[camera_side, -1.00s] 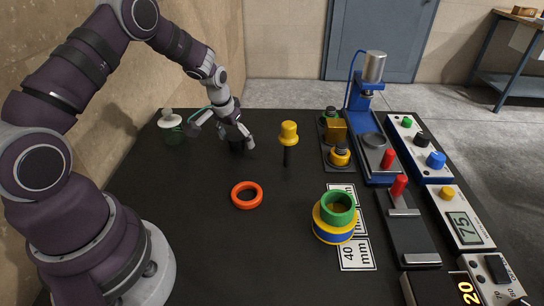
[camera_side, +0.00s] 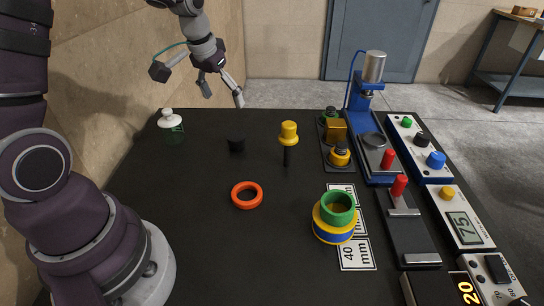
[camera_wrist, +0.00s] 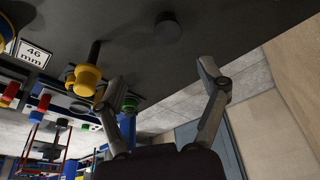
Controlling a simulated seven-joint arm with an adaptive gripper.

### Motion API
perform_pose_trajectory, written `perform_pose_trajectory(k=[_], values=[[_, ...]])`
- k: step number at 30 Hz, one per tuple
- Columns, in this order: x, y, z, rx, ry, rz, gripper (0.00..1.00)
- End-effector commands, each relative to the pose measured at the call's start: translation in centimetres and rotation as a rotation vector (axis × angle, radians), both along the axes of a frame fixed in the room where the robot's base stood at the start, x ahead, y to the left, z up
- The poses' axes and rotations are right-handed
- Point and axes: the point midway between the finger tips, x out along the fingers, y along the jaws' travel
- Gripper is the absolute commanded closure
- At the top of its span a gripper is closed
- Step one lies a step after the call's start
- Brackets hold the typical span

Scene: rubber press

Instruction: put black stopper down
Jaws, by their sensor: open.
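The black stopper (camera_side: 237,145) stands on the dark table toward the back left, between the white-topped green bottle and the yellow-headed tool. It also shows in the wrist view (camera_wrist: 167,27) on the table beyond my fingers. My gripper (camera_side: 222,93) is raised well above the table's back edge, clear of the stopper. Its two fingers are spread wide with nothing between them, as the wrist view also shows (camera_wrist: 165,90).
A yellow-headed tool (camera_side: 288,135) stands upright right of the stopper. An orange ring (camera_side: 247,195) lies in front. A green ring (camera_side: 338,208) sits on a yellow and blue one. The blue press (camera_side: 373,120) and control boxes line the right. A green bottle (camera_side: 171,128) stands back left.

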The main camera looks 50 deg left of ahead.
Motion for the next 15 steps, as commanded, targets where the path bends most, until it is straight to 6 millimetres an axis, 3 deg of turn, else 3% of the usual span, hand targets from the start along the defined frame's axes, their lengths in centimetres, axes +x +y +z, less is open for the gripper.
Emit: perform_pose_trajectory(k=[3,6,12,15], values=[[-2.2,-3.5,3.8,0.023,-0.051,-0.074,0.27],[-5.3,-6.6,6.3,0.034,-0.097,-0.146,0.27],[-11.2,-10.3,7.5,0.031,-0.178,-0.259,0.27],[-12.7,-11.0,7.2,0.026,-0.195,-0.286,0.27]])
